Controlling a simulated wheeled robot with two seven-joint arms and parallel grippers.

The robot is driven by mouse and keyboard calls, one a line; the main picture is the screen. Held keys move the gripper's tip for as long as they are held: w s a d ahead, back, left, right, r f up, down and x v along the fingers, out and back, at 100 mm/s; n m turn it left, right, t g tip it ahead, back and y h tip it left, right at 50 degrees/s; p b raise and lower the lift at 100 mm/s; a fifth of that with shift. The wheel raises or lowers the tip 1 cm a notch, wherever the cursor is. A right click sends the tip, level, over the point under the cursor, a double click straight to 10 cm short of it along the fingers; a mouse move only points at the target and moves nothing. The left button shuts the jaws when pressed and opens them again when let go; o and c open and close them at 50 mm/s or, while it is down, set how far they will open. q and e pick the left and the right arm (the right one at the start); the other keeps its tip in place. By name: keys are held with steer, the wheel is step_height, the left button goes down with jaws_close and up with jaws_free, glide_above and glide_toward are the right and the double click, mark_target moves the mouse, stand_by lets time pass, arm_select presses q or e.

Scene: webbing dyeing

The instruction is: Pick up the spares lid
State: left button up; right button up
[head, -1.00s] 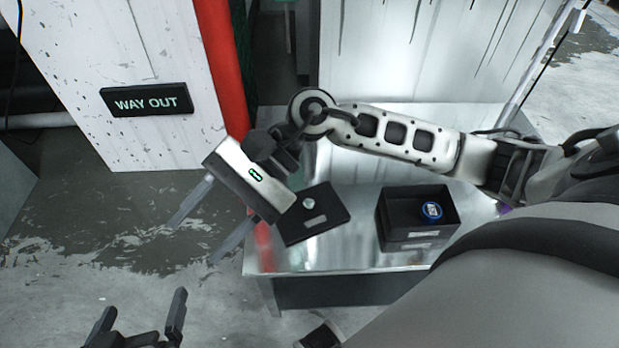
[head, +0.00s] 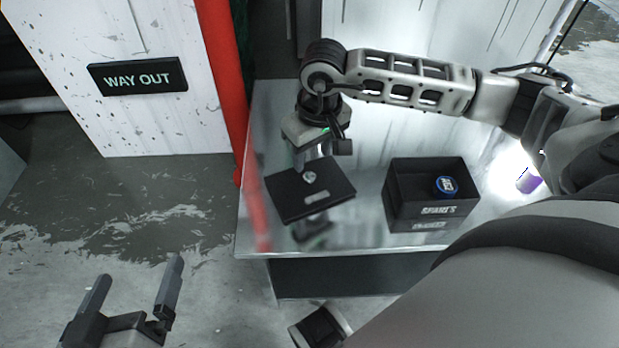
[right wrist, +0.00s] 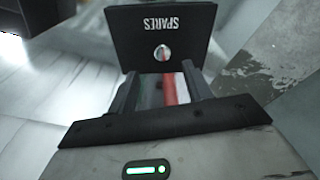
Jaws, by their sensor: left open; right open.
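The spares lid (head: 288,203) is a flat black square with a small silver knob (head: 309,177), lying on the shiny metal table. In the right wrist view the lid (right wrist: 140,30) shows its "SPARES" label, and its knob (right wrist: 162,53) lies ahead between the lines of the fingers. My right gripper (head: 314,158) points down at the lid's far side, open and empty, with its fingertips close to the knob; I cannot tell whether they touch the lid. It also shows in the right wrist view (right wrist: 160,82). My left gripper (head: 133,285) is open and empty, low at the left, away from the table.
An open black box (head: 408,211) labelled "SPARES" stands right of the lid, with a blue round item (head: 446,186) inside. A purple item (head: 528,181) is at the table's right. A red post (head: 222,80) rises by the table's left edge. Bare table (head: 370,240) lies around the lid.

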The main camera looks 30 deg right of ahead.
mark_target(310, 176)
steer(key=f, duration=0.1)
steer(key=f+b, duration=0.1)
steer(key=f, duration=0.1)
steer(key=f+b, duration=0.1)
steer(key=f, duration=0.1)
steer(key=shift+w+a+f, duration=0.1)
steer(key=shift+a+f, duration=0.15)
steer(key=shift+a, duration=0.05)
steer(key=shift+f, duration=0.15)
arm_select(q)
steer(key=shift+w+d+r+n+t+h, duration=0.15)
steer(key=shift+d+r+n+t+h, duration=0.25)
steer(key=shift+n, duration=0.1)
arm_select(e)
jaws_close()
